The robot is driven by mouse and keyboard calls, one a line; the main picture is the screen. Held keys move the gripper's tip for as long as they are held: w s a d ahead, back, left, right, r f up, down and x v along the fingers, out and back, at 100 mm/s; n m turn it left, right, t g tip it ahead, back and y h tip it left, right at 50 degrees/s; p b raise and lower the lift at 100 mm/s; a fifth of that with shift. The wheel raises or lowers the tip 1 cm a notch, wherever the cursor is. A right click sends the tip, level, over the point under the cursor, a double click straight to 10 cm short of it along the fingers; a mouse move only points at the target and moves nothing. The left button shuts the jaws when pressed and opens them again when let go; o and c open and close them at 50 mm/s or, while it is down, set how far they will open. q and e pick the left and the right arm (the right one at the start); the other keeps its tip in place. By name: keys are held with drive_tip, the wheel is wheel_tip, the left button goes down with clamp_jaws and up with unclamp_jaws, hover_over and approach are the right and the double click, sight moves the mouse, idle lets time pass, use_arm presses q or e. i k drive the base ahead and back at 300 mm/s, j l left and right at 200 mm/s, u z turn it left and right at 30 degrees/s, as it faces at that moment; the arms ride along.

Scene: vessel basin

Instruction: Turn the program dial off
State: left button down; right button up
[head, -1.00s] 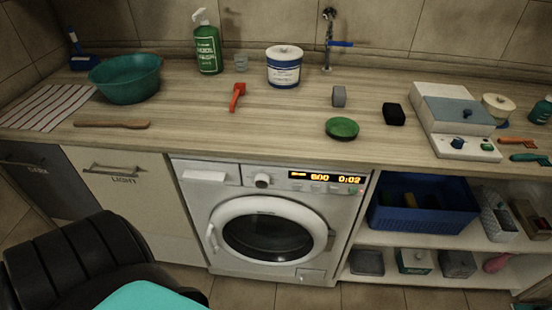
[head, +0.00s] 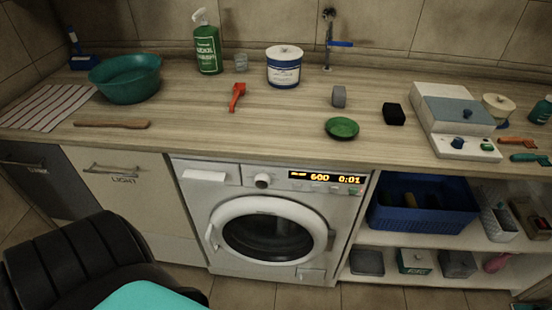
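The white washing machine (head: 220,197) stands under the counter, its round door shut. Its program dial (head: 262,181) is a pale round knob on the front panel, left of the display. The lit display (head: 325,178) shows orange characters that look like 600 and 0:01. The dial's pointer is too small to read. Nothing touches the dial. Neither of my grippers is in view.
The counter (head: 200,135) holds a teal basin (head: 125,80), a green bottle (head: 207,48), a white tub (head: 284,68), a green disc (head: 342,128) and a white device (head: 450,110) with a blue knob. Open shelves with a blue crate (head: 422,217) lie right of the machine.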

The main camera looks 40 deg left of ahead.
sight(261, 181)
drive_tip(key=u, duration=1.25)
